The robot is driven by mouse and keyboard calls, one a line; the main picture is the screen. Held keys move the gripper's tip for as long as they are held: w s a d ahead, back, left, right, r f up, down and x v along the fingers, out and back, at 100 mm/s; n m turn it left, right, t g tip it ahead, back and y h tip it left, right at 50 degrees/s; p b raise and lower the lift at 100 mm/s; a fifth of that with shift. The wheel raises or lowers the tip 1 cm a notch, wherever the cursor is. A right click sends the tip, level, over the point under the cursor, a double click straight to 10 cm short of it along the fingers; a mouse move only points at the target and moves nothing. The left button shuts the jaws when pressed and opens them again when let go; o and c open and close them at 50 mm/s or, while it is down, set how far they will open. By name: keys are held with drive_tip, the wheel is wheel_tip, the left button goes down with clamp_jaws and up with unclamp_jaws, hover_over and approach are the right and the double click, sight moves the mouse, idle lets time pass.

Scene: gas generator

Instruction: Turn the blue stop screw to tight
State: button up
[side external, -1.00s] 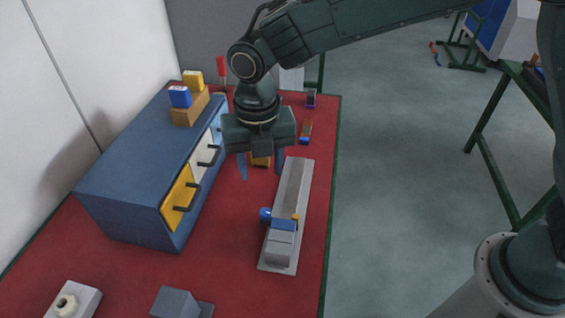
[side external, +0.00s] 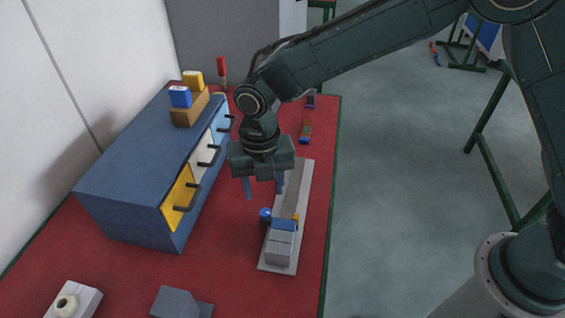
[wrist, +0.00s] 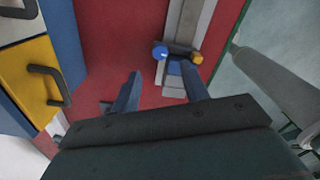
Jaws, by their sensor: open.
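The blue stop screw (side external: 265,214) is a small round knob on the left side of a grey rail fixture (side external: 305,178). It also shows in the wrist view (wrist: 160,52), just beyond my fingertips. A blue block (side external: 284,225) and a small orange piece (side external: 296,217) sit beside it on the fixture. My gripper (side external: 264,195) is open and empty, pointing down above and slightly behind the screw in the side view. The fingers appear apart from the screw. In the wrist view my gripper (wrist: 161,68) has the screw roughly between its finger lines.
A blue cabinet (side external: 130,170) with yellow and white drawers and dark handles stands left of my gripper. A grey wedge block (side external: 178,303) and a white block with a round knob (side external: 72,302) lie at the front. Bare red mat separates cabinet and fixture.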

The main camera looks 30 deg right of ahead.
sight(265, 212)
drive_tip(key=shift+f, duration=3.55)
clamp_jaws()
